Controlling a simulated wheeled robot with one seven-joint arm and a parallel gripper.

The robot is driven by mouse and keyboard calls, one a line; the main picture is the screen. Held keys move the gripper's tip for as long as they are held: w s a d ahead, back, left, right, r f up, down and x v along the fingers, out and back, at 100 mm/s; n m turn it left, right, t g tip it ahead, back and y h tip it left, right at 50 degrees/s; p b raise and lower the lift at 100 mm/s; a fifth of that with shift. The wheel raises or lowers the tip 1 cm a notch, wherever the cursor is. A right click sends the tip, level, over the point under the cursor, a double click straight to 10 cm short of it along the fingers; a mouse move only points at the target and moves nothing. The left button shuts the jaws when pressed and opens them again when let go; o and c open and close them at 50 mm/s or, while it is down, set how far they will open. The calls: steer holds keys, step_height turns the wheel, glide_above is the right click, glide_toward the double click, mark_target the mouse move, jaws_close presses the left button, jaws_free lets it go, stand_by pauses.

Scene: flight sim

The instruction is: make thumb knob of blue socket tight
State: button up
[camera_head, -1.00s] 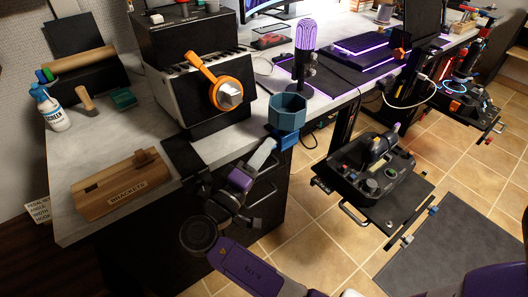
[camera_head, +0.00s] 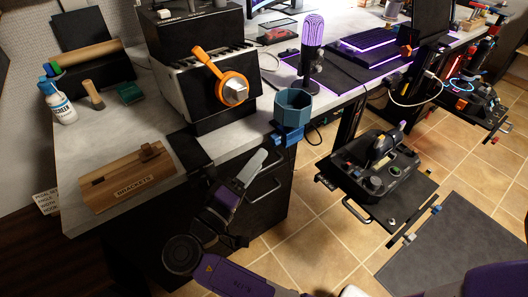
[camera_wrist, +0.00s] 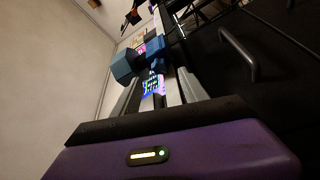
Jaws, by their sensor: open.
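The blue socket (camera_head: 293,106), a hexagonal open cup, stands at the front edge of the grey desk. A brighter blue clamp part (camera_head: 287,136) sits below it at the edge. I cannot make out the thumb knob separately. My gripper (camera_head: 254,165) is open and empty, below and left of the socket, apart from it and in front of the dark drawer unit. In the wrist view the socket (camera_wrist: 124,68) and clamp part (camera_wrist: 156,51) show ahead, beyond the fingertips of my gripper (camera_wrist: 160,88).
A wooden brackets block (camera_head: 128,181) lies at the desk's left. Drawer handles (camera_head: 266,185) stick out near my gripper. A control panel (camera_head: 375,170) is at the right.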

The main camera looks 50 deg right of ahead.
steer(key=shift+s+a+f, duration=0.1)
steer(key=shift+a+f, duration=0.05)
steer(key=shift+a, duration=0.8)
steer(key=w+a+r+n+t+y+p, duration=0.1)
steer(key=w+a+r+n+y+p, duration=0.2)
steer(key=r+p, duration=0.8)
steer(key=n+g+y+p, duration=0.1)
steer(key=n+g+p, duration=0.1)
steer(key=n+p, duration=0.5)
glide_toward(273, 142)
steer(key=shift+n, duration=0.3)
steer(key=shift+x, duration=4)
